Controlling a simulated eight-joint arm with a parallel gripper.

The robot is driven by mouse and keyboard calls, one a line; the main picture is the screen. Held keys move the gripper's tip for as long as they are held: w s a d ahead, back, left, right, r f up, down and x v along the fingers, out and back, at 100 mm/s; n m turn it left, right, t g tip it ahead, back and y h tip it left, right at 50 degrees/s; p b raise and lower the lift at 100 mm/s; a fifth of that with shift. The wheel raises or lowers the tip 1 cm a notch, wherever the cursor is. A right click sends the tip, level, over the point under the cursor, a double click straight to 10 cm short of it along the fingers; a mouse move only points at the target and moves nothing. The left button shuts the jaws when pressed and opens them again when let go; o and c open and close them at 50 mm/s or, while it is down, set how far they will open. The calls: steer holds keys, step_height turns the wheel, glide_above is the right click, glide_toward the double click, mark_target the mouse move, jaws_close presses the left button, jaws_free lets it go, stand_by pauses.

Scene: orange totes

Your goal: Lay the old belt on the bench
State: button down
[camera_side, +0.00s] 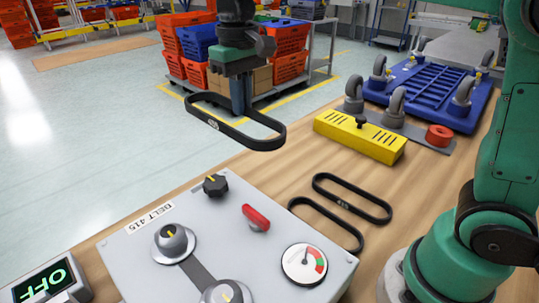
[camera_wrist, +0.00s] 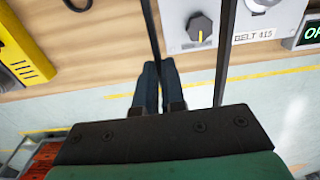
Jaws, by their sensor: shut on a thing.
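My gripper (camera_side: 241,108) is shut on a black belt loop (camera_side: 213,124), gripping one strand. The belt hangs in the air in front of the near edge of the totes, past the left edge of the wooden bench (camera_side: 285,165). In the wrist view my gripper's fingers (camera_wrist: 160,78) close on one strand of the belt (camera_wrist: 152,30), and its other strand runs free to the right. Two more black belts lie on the bench, one behind (camera_side: 352,196) and one in front (camera_side: 326,221).
A grey machine (camera_side: 130,250) labelled BELT 415 has two round pulleys, a black knob, a red lever (camera_side: 256,217) and a gauge (camera_side: 304,264). An OFF display (camera_side: 45,285) is beside it. A yellow cover (camera_side: 360,137) lies behind the loose belts. Bare wood shows between them.

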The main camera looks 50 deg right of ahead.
steer(key=d+f, duration=0.4)
steer(key=d, duration=0.6)
glide_above(362, 166)
steer(key=shift+f, duration=6.6)
steer(key=shift+f, duration=0.1)
steer(key=shift+f, duration=1.55)
steer(key=shift+f, duration=0.3)
steer(key=c, duration=0.9)
jaws_free()
